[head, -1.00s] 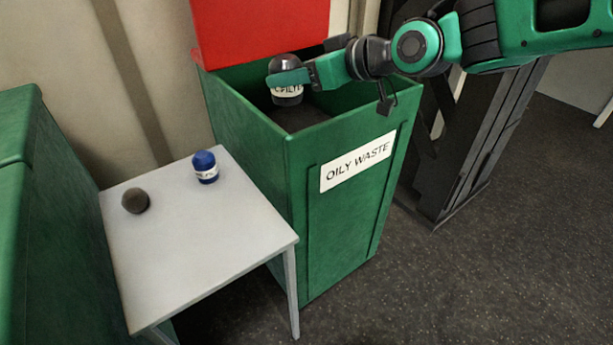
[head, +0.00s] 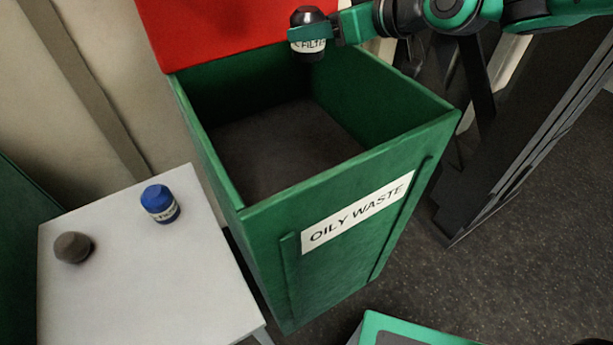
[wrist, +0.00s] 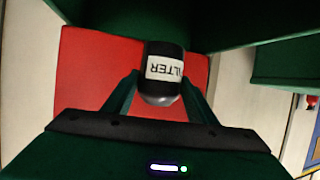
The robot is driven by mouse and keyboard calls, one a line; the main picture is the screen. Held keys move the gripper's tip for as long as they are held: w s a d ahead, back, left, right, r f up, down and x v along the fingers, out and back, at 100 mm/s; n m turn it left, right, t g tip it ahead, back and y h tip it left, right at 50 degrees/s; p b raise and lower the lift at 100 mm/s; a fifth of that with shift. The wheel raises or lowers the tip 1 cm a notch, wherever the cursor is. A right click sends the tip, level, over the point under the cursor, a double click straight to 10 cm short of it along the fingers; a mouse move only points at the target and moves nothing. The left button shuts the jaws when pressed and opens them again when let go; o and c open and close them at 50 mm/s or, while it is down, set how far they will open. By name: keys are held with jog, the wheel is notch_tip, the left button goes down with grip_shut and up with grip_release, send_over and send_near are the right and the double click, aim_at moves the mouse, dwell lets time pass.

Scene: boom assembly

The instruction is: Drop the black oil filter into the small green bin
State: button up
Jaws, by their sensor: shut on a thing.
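The black oil filter (head: 308,40) has a white label band with dark lettering. My gripper (head: 322,35) is shut on it and holds it upright at the back of the green bin (head: 375,207), in front of its raised red lid (head: 225,30). The bin is open and labelled OILY WASTE; its dark floor shows and looks empty. In the wrist view the filter (wrist: 164,75) sits between the two fingers of my gripper (wrist: 163,88), with part of its label readable and the red lid behind it.
A small light table (head: 150,275) stands left of the bin. It holds a blue filter (head: 160,203) and a dark round lump (head: 73,247). A dark metal frame (head: 480,150) stands right of the bin. Dark floor lies clear at the right.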

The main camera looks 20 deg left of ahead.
aim_at(321, 57)
jog(key=shift+a+f, duration=0.2)
jog(key=shift+f, duration=0.25)
jog(key=shift+w+d+f, duration=0.1)
jog(key=shift+f, duration=1.15)
jog(key=shift+w+d+f, duration=0.1)
jog(key=shift+f, duration=1.15)
jog(key=o, duration=1.3)
jog(key=v, duration=1)
jog(key=shift+s+d, duration=0.15)
jog(key=shift+d, duration=0.2)
jog(key=shift+s, duration=0.1)
